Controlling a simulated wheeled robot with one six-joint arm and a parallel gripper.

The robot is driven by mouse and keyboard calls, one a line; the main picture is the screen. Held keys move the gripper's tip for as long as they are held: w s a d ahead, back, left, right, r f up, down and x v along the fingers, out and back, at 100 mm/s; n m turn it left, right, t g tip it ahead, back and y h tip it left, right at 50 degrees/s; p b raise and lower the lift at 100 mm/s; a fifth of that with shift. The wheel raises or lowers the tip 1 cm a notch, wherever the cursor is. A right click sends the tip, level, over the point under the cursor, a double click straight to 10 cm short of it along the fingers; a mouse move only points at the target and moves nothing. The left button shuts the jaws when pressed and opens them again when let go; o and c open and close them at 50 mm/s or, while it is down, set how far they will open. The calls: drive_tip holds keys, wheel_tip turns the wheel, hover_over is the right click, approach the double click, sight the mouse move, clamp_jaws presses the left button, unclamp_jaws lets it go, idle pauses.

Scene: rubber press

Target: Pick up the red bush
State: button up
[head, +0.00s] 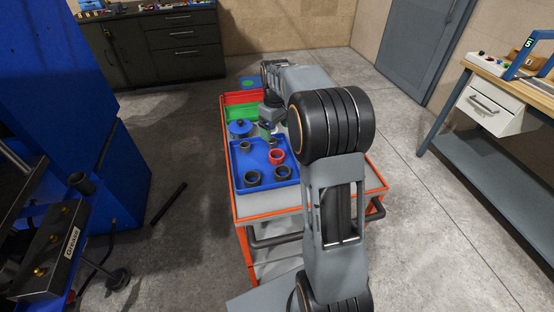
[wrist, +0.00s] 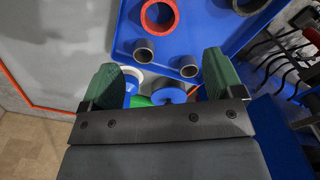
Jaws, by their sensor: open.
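The red bush (head: 277,157) is a short ring standing in the blue tray (head: 234,163) among grey bushes. My gripper (head: 266,132) is over the far end of the tray, apart from the red bush. In the wrist view its green fingers (wrist: 164,75) are spread wide with nothing held between them. The red bush lies beyond the fingertips.
Grey bushes (head: 252,179) stand near the red one, two of them small (wrist: 145,50). A blue lidded part (head: 240,129), a green bin (head: 240,113) and a red bin (head: 236,98) are farther back on the orange-edged cart (head: 376,186). A blue machine (head: 66,100) stands left.

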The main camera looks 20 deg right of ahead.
sight(276, 152)
wheel_tip(276, 152, down, 11)
drive_tip(key=shift+p, duration=0.3)
idle(0.4)
drive_tip(key=c, duration=1)
drive_tip(key=shift+r, duration=0.1)
